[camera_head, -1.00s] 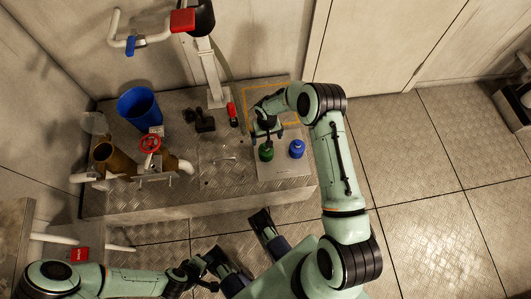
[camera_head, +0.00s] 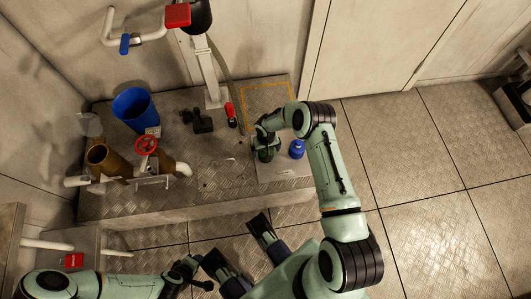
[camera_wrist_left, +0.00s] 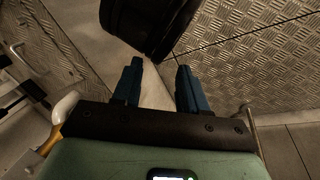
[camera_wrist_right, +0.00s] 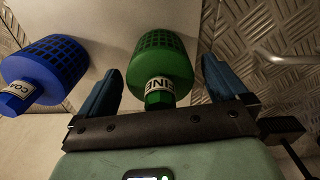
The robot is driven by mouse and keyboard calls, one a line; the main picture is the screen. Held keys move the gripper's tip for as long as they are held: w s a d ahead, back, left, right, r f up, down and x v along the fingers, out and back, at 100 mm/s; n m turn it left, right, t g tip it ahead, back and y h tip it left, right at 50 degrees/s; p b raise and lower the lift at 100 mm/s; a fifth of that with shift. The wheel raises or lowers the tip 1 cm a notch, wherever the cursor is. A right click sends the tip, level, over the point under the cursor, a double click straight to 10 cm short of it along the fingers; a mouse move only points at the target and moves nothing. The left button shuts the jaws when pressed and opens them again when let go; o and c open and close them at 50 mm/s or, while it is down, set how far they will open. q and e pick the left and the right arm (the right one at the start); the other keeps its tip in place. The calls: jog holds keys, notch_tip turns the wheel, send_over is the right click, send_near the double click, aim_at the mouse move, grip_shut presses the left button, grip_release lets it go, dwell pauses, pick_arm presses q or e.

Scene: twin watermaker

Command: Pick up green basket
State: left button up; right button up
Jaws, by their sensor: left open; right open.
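The green basket (camera_wrist_right: 162,62) is a cage-like cylinder with a lettered label and a green knob toward me. In the right wrist view it lies between the two open fingers of my right gripper (camera_wrist_right: 165,88), with a gap showing on each side. In the head view the green basket (camera_head: 265,154) stands on a pale plate, partly hidden by my right gripper (camera_head: 262,143) right above it. My left gripper (camera_wrist_left: 158,85) is open and empty, low at the left, away from the basket.
A similar blue basket (camera_head: 297,148) stands just right of the green one; it also shows in the right wrist view (camera_wrist_right: 45,68). A blue bucket (camera_head: 134,108), brown pipes with a red valve wheel (camera_head: 146,145) and a black item (camera_head: 203,122) stand further left on the metal platform (camera_head: 130,208).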

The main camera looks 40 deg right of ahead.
jog(key=c, duration=1.1)
jog(key=shift+r, duration=0.2)
pick_arm(q)
jog(key=s+d+r+g+h+p, duration=0.1)
jog(key=s+d+r+g+p, duration=0.1)
jog(key=s+d+r+p, duration=0.1)
jog(key=s+r+p, duration=0.1)
jog(key=s+r, duration=0.1)
jog(key=s, duration=0.1)
jog(key=shift+s, duration=0.15)
pick_arm(e)
notch_tip(320, 180, up, 20)
jog(key=shift+f, duration=0.1)
